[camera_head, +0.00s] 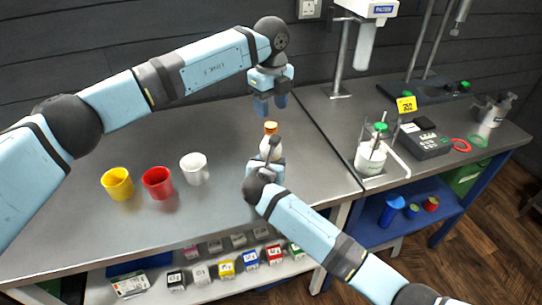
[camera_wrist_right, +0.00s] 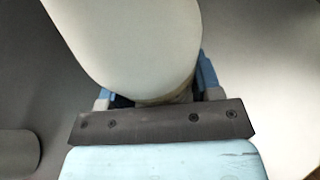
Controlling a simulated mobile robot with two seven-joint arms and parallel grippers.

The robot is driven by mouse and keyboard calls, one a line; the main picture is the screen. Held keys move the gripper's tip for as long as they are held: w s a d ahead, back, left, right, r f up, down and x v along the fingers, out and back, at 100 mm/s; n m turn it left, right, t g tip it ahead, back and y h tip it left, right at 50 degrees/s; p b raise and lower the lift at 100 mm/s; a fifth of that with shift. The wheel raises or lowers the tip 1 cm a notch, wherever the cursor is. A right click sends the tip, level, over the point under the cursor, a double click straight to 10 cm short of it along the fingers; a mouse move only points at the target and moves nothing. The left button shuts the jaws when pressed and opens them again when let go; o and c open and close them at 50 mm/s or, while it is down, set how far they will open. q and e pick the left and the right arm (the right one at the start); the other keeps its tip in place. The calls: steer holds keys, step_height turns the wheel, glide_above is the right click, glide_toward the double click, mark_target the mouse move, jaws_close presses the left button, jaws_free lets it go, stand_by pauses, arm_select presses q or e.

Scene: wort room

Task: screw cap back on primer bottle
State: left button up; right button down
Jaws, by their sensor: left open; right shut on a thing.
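The white primer bottle (camera_head: 268,149) stands upright near the right end of the left bench, with an orange cap (camera_head: 270,127) at its top. I cannot tell whether the cap is threaded on or only resting there. My right gripper (camera_head: 265,168) is shut on the bottle from the front, and its fingers are partly hidden. In the right wrist view the bottle (camera_wrist_right: 135,45) fills the upper middle, between the fingers. My left gripper (camera_head: 271,104) is open and empty, pointing down just above the cap and apart from it.
A yellow mug (camera_head: 117,184), a red mug (camera_head: 157,183) and a white mug (camera_head: 194,168) stand to the left. A white container with a green top (camera_head: 371,155) stands on the right bench beside a dark instrument (camera_head: 425,140). Small boxes fill the shelf below. The bench behind the mugs is clear.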

mark_target(271, 124)
arm_select(q)
steer(key=shift+f, duration=2.7)
steer(key=shift+c, duration=0.5)
steer(key=c, duration=0.8)
steer(key=m, duration=0.3)
steer(key=shift+c, duration=0.2)
steer(key=m, duration=0.4)
steer(key=shift+m, duration=0.4)
steer(key=m, duration=0.8)
steer(key=shift+m, duration=0.3)
steer(key=o, duration=1)
